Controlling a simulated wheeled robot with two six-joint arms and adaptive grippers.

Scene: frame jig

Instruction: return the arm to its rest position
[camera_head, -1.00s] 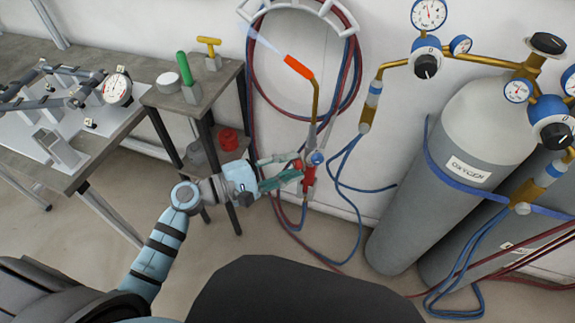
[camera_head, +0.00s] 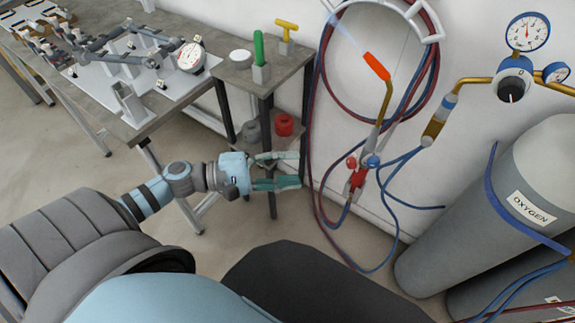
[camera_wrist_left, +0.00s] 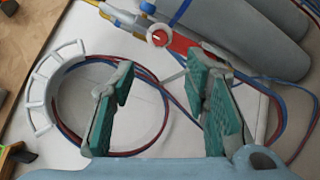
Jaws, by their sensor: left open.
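My left gripper (camera_head: 288,171) is open and empty in the head view, left of the torch and in front of the small side table's legs. Its two green-padded fingers stand apart in the left wrist view (camera_wrist_left: 160,115), with nothing between them but the background. The torch (camera_head: 358,180) hangs at the wall with its red and blue knobs, a brass tube and an orange tip with a pale flame. My right gripper is not in either current view.
A workbench (camera_head: 165,118) with a frame jig (camera_head: 118,52) and a dial gauge stands at left. A side table (camera_head: 285,75) holds green- and yellow-handled tools, with a red container (camera_head: 284,124) below. An oxygen cylinder (camera_head: 480,230) stands at right. Hoses (camera_head: 322,130) hang along the wall.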

